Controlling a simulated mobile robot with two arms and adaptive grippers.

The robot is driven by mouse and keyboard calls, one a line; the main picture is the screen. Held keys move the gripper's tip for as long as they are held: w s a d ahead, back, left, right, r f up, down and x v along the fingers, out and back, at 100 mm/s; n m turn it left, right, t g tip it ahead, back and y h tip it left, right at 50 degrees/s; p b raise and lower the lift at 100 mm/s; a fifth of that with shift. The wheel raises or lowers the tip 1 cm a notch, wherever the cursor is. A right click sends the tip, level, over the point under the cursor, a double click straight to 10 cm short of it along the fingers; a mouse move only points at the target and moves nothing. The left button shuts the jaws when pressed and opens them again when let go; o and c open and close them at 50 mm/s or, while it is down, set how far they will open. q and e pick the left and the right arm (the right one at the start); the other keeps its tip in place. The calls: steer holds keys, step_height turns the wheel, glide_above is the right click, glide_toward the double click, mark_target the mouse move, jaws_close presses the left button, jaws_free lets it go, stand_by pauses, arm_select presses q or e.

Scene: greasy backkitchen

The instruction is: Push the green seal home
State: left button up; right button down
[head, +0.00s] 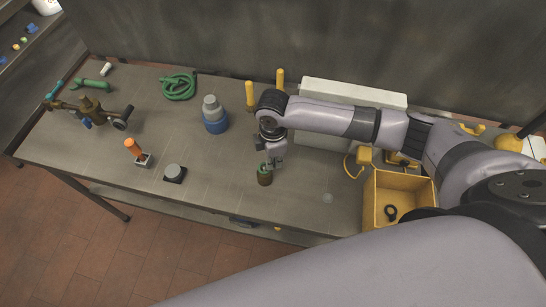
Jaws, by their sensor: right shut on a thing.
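My right gripper (268,163) reaches down over the middle of the table, its jaws shut on a small green thing that looks like the green seal (262,167). The seal is at the mouth of a small brown-olive cylinder (265,179) on the table. The gripper covers part of both, and I cannot tell how deep the seal sits. My left gripper is not in view.
A grey and blue stacked part (214,116) stands left of the gripper. A yellow bin (373,208) with a black ring (390,212) is at right. A coiled green hose (178,86), an orange-handled tool (134,147) and a brown valve (94,109) lie further left.

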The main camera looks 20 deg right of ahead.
steer(key=shift+f, duration=0.2)
steer(key=shift+f+b, duration=0.4)
steer(key=shift+f, duration=0.35)
steer(key=shift+f, duration=0.1)
steer(key=c, duration=1.7)
jaws_free()
steer(key=shift+o, duration=0.2)
step_height(320, 180, up, 12)
